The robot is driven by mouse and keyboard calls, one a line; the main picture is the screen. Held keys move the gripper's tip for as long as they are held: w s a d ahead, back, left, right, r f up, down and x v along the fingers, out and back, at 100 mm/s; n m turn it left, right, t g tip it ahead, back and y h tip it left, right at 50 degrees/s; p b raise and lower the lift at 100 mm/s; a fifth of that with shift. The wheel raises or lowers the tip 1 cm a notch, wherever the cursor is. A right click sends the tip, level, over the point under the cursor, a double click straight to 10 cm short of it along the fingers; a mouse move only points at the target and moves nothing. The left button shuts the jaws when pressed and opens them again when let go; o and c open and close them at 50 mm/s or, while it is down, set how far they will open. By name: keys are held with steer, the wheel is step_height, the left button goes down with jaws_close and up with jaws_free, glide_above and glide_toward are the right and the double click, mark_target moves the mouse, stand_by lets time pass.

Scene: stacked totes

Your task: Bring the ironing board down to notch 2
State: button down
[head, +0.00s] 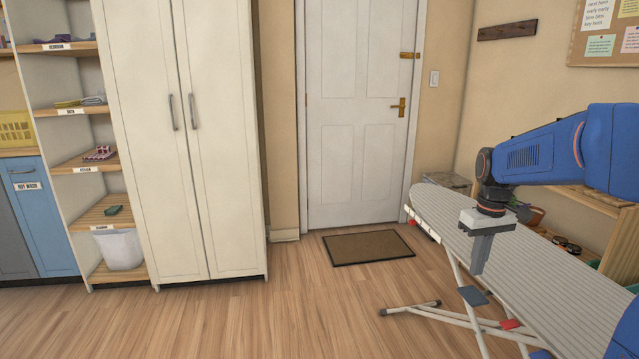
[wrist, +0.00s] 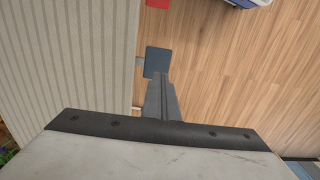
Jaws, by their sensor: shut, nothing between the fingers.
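The ironing board (head: 540,265) has a grey striped cover and stands at the right in the head view, on white legs that cross below it. Its striped top also fills the left of the wrist view (wrist: 65,60). A dark blue-grey plate (head: 473,296) sits under the board's near edge; it shows in the wrist view (wrist: 158,62) too. A red part (head: 510,324) is on the legs. My gripper (head: 478,272) points down at the board's near edge, just above the plate in the picture. Its fingers (wrist: 162,82) are shut and empty. Whether they touch the plate, I cannot tell. Notch marks are not readable.
A white door (head: 357,120) with a brown mat (head: 368,247) is at the back. A tall cabinet (head: 185,130) and shelves stand at the left. A wooden rack (head: 590,225) with shoes is behind the board. The wooden floor left of the board is clear.

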step_height(320, 180, up, 6)
steer(key=shift+f, duration=0.15)
stand_by(0.3)
steer(key=s+a+f+t, duration=0.1)
steer(key=s+a+f, duration=0.1)
steer(key=s, duration=0.7)
steer(key=s+a+f+m+t, duration=0.1)
steer(key=s+a+f+t, duration=0.1)
steer(key=s+a, duration=0.3)
steer(key=s+a+f+m+t, duration=0.1)
steer(key=s+a+f, duration=0.2)
steer(key=s, duration=1)
steer(key=shift+a+f+t, duration=0.25)
steer(key=shift+f+t, duration=0.15)
steer(key=shift+f, duration=0.2)
stand_by(1.5)
